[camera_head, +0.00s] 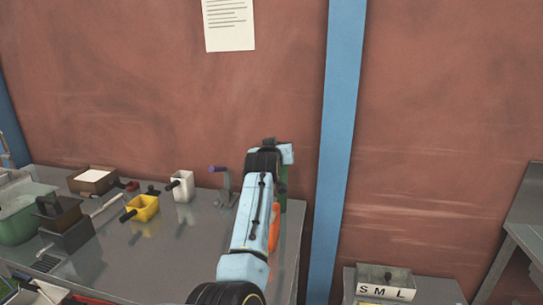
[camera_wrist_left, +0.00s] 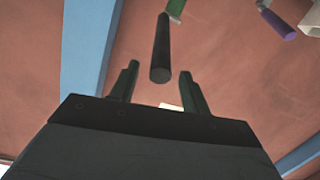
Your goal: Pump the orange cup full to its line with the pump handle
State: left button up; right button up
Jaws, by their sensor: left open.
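My left gripper (camera_wrist_left: 159,72) is open in the left wrist view, its two dark fingers apart. A black cylindrical handle (camera_wrist_left: 161,45), which looks like the pump handle, shows between and beyond the fingertips; I cannot tell whether they touch it. A green part (camera_wrist_left: 176,7) is at its far end. In the head view my left arm reaches over the table's right end and hides the gripper and most of the pump. A green body (camera_head: 283,182) shows behind the arm. An orange piece (camera_head: 274,230), possibly the orange cup, peeks out right of the arm; its fill is hidden.
A purple-tipped lever (camera_head: 213,169) stands just left of my arm. A green bowl (camera_head: 20,222) and brown box (camera_head: 93,180) stand at the far left. A blue post (camera_head: 336,130) rises behind.

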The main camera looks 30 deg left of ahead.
pick_arm(q)
jog(key=b+v, duration=0.1)
jog(key=v, duration=0.7)
jog(key=shift+s, duration=0.2)
jog(key=shift+r, duration=0.1)
